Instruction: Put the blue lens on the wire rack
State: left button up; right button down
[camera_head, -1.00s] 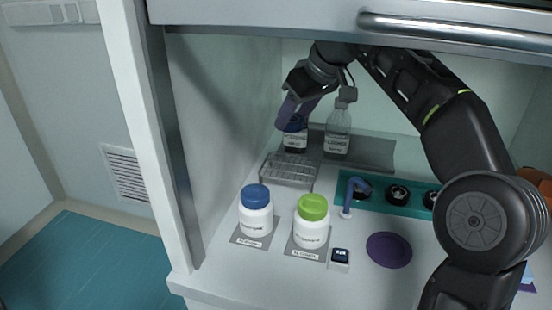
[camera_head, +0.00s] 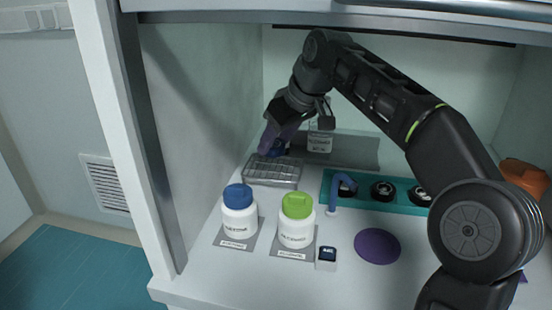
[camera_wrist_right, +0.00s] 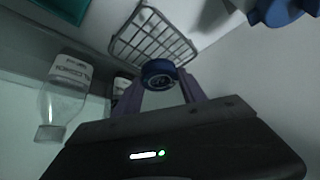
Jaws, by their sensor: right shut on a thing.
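The blue lens (camera_wrist_right: 159,72) is a round blue ring with a dark centre, held between the purple fingers of my right gripper (camera_wrist_right: 160,90). In the wrist view it overlaps the near edge of the wire rack (camera_wrist_right: 152,36); I cannot tell whether it touches. In the head view my right gripper (camera_head: 270,146) is over the rear left part of the rack (camera_head: 272,183), and its fingers largely hide the lens. The rack is a grey wire grid lying on the cabinet floor. My left gripper is not in view.
A blue-capped jar (camera_head: 239,216) and a green-lidded jar (camera_head: 296,226) stand in front of the rack. A teal tray (camera_head: 360,203) with black round pieces and a blue hooked item are to the right. A clear bottle (camera_wrist_right: 62,100) stands behind. The cabinet wall is close left.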

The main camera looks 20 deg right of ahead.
aim_at(280, 147)
jog(key=shift+f+b, duration=0.7)
jog(key=shift+f, duration=1.1)
jog(key=shift+f, duration=0.1)
jog(key=shift+f, duration=0.15)
jog(key=c, duration=0.7)
grip_release()
jog(key=shift+o, duration=0.2)
jog(key=shift+s+r, duration=0.1)
jog(key=shift+r, duration=0.35)
jog(key=p+v, duration=0.3)
jog(key=v, duration=0.8)
jog(key=shift+s+r, duration=0.2)
jog(key=shift+d, duration=0.1)
